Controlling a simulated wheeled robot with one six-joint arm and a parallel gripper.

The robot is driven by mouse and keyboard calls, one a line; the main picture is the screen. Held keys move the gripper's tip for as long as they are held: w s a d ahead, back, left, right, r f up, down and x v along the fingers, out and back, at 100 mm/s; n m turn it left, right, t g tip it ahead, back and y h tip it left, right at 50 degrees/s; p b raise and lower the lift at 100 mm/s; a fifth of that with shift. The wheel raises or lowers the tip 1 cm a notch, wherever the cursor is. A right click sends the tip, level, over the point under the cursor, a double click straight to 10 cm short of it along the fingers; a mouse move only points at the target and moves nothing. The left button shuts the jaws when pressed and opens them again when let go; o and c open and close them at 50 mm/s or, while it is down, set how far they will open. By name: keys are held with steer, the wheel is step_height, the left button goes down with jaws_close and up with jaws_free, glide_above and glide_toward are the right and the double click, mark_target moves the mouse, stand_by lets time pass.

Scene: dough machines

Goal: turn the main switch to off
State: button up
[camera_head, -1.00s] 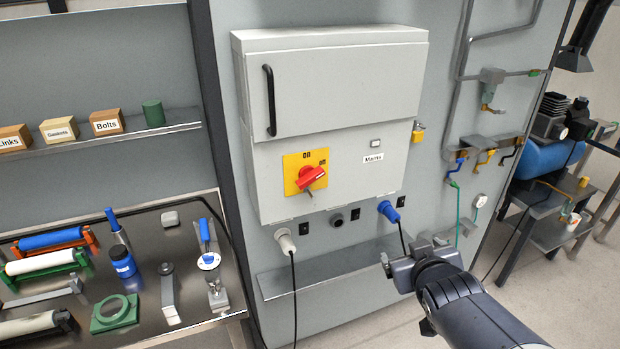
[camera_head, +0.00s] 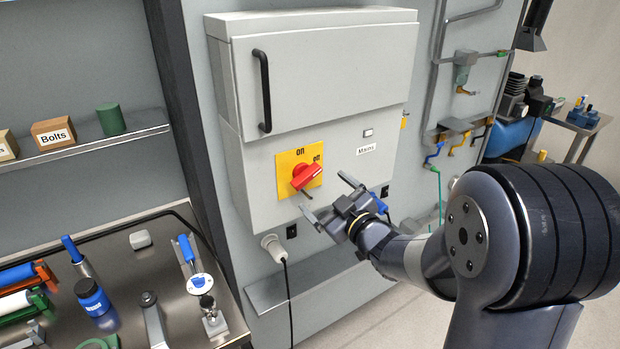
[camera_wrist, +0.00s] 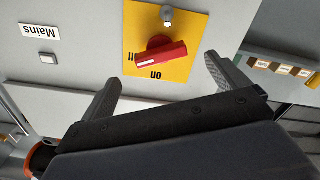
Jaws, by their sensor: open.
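The main switch is a red rotary handle (camera_head: 307,177) on a yellow plate (camera_head: 284,161) on the front of a light grey cabinet (camera_head: 320,100). The handle is tilted, its free end up and right in the head view, near an "on" mark. My gripper (camera_head: 326,198) is open and empty, just below and right of the switch, apart from it. In the wrist view the red handle (camera_wrist: 162,54) and yellow plate (camera_wrist: 195,25) appear upside down, ahead of and between my open fingers (camera_wrist: 162,90). A small metal stub (camera_wrist: 168,18) shows beside the handle.
A "Mains" label (camera_head: 366,149) and a small button (camera_head: 368,132) are right of the switch. A white plug (camera_head: 273,247) with a cable hangs below the cabinet. A bench with tools (camera_head: 140,240) stands at left. Pipes and valves (camera_head: 460,130) are on the wall at right.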

mark_target(309, 180)
steer(key=p+x, duration=0.1)
steer(key=x, duration=0.6)
steer(key=shift+p, duration=0.4)
steer(key=c, duration=1)
steer(key=shift+f+m+b, duration=0.15)
steer(key=shift+m+b, duration=0.7)
steer(key=shift+m, duration=0.25)
steer(key=shift+m+b, duration=0.3)
steer(key=shift+m, duration=1.3)
steer(key=o, duration=1)
steer(key=shift+s, duration=0.1)
